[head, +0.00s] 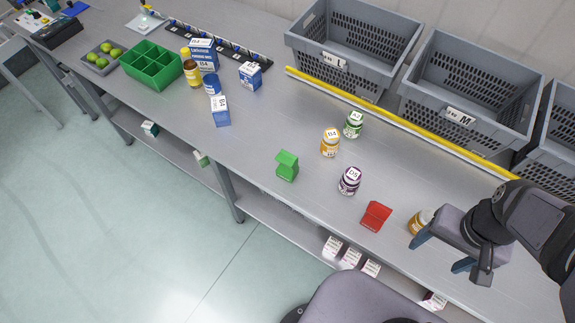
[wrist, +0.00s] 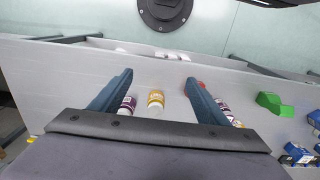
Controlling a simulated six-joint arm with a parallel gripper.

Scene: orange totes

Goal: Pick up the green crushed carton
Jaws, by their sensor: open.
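The green crushed carton (head: 287,166) stands on the grey table near its front edge, left of the purple-capped jar D5 (head: 349,181). It also shows at the right of the wrist view (wrist: 269,101), outside my fingers. My gripper (head: 440,252) is at the far right, well away from the carton. Its blue fingers are open, with nothing held between them. An orange jar (head: 420,221) stands close to one fingertip; in the wrist view an orange jar (wrist: 156,99) shows between the fingers. I cannot tell the gap to it.
A red crushed carton (head: 376,216) lies between jar D5 and my gripper. Jars D4 (head: 330,143) and A2 (head: 353,125) stand behind. Grey crates L (head: 333,63) and M (head: 461,117) stand beyond a yellow rail (head: 400,122).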

